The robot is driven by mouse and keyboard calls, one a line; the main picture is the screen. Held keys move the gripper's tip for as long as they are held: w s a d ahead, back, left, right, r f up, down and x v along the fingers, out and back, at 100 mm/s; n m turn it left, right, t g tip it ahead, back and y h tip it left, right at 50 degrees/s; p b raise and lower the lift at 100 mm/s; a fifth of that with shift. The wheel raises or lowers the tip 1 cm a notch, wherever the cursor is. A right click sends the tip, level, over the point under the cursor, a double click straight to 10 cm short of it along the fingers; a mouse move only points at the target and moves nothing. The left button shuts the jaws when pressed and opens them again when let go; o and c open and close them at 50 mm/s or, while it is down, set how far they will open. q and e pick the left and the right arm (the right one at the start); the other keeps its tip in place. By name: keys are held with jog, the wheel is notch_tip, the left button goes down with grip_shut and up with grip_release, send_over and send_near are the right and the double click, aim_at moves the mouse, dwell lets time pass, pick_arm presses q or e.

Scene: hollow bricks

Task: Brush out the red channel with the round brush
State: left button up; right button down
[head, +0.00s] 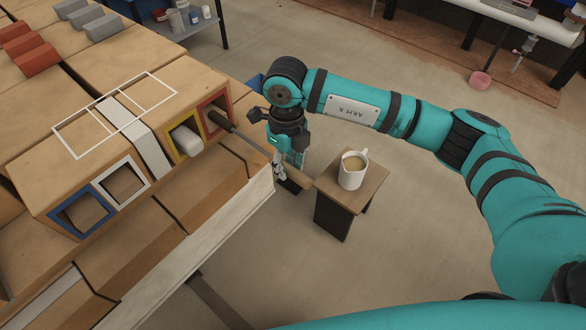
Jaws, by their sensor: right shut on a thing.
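The hollow brick block shows several framed channel mouths. The red channel (226,98) is at its right end, beside the yellow-framed one (174,146). The round brush (245,138) has a dark head at the red channel's mouth and a thin shaft running down to the right. How far the head reaches inside is hidden. My right gripper (287,174) is shut on the brush's handle end, outside and to the right of the block. My left gripper is not in view.
A pale object (187,140) sits in the yellow-framed channel. White (122,183) and blue (83,212) framed channels look empty. A white jug (353,171) stands on a small stand (330,205) close to my right gripper. Red (35,56) and grey blocks lie at the back left.

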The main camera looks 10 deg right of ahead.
aim_at(272, 156)
jog(key=shift+w+a+b, duration=0.3)
jog(key=shift+w+a, duration=0.2)
jog(key=shift+w, duration=0.15)
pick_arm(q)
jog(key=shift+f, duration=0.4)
pick_arm(e)
jog(key=shift+w+a+f+b, duration=0.1)
jog(key=shift+w+a+b, duration=0.45)
jog(key=shift+w, duration=0.15)
jog(key=shift+w+a, duration=0.35)
jog(key=shift+w, duration=0.1)
pick_arm(q)
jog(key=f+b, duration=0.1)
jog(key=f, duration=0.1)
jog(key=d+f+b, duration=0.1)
jog(key=b, duration=0.1)
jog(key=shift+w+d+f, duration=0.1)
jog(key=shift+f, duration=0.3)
pick_arm(e)
jog(key=w+a, duration=0.1)
jog(key=w, duration=0.1)
jog(key=w+a, duration=0.2)
jog(key=shift+w+a, duration=0.2)
